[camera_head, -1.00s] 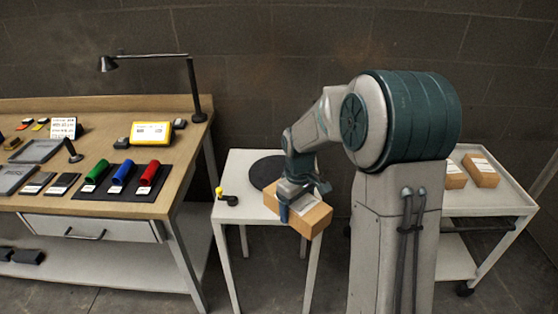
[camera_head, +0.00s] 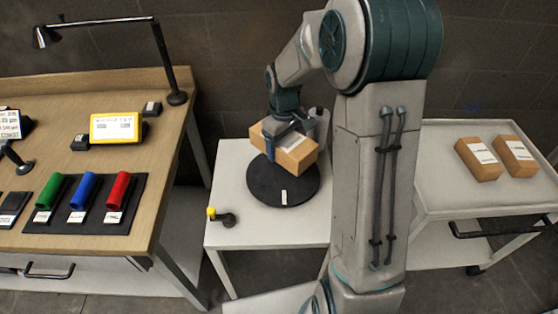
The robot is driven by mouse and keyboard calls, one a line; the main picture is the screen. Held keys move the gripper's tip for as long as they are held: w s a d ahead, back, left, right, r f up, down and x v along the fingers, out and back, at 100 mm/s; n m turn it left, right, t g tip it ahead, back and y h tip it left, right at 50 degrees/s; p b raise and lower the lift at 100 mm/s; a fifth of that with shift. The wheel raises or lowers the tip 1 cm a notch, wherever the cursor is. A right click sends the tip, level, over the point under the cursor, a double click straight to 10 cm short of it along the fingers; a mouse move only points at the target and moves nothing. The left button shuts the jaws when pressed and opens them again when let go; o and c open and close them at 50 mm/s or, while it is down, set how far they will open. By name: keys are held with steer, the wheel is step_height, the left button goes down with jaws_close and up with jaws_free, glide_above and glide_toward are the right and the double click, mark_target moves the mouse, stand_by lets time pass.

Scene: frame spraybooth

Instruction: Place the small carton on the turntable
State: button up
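The small carton (camera_head: 296,156) is a brown box with a white label on top. My gripper (camera_head: 285,139) is shut around it from above and holds it over the black round turntable (camera_head: 268,188). The carton covers the turntable's far part. I cannot tell whether its underside touches the disc. The turntable lies on a small white table (camera_head: 232,172) and has a white mark near its front edge.
A black part with a yellow knob (camera_head: 220,217) sits at the table's left front. A white cart (camera_head: 437,180) at right carries two brown cartons (camera_head: 478,158). A wooden workbench (camera_head: 170,149) with red, blue and green rolls stands at left.

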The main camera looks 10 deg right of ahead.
mark_target(283, 174)
steer(key=shift+f+p, duration=0.45)
steer(key=shift+f, duration=4.35)
steer(key=shift+f, duration=0.15)
steer(key=o, duration=1.3)
